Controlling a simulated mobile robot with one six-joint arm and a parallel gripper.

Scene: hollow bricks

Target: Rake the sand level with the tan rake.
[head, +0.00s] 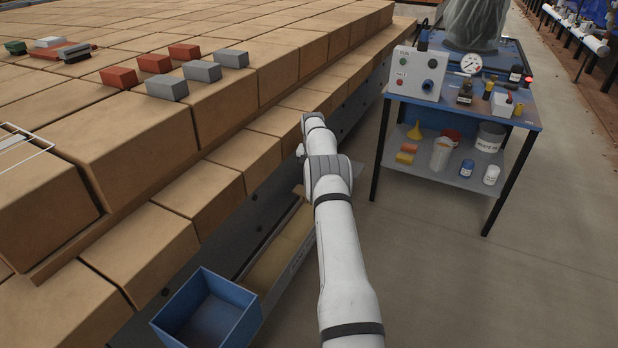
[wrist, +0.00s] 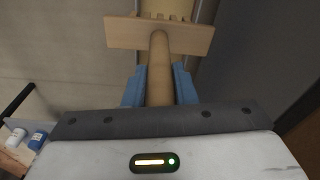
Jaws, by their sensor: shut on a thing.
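The tan rake (wrist: 158,36) shows in the wrist view, with its wide flat head at the top and short teeth along the head's far edge. My gripper (wrist: 158,88) has blue fingers on either side of the round handle and is shut on it. The sand (head: 274,254) is a pale tan strip in a long narrow tray (head: 291,270) beside the brick stack, partly hidden by my arm. In the wrist view a strip of the tray shows behind the rake head; whether the teeth touch sand is unclear.
A blue open bin (head: 243,299) stands at the near end of the tray. Large tan bricks (head: 150,160) fill the left, with small red and grey blocks on top. A blue cart (head: 460,110) with bottles and a control box stands right. The floor (head: 440,270) there is clear.

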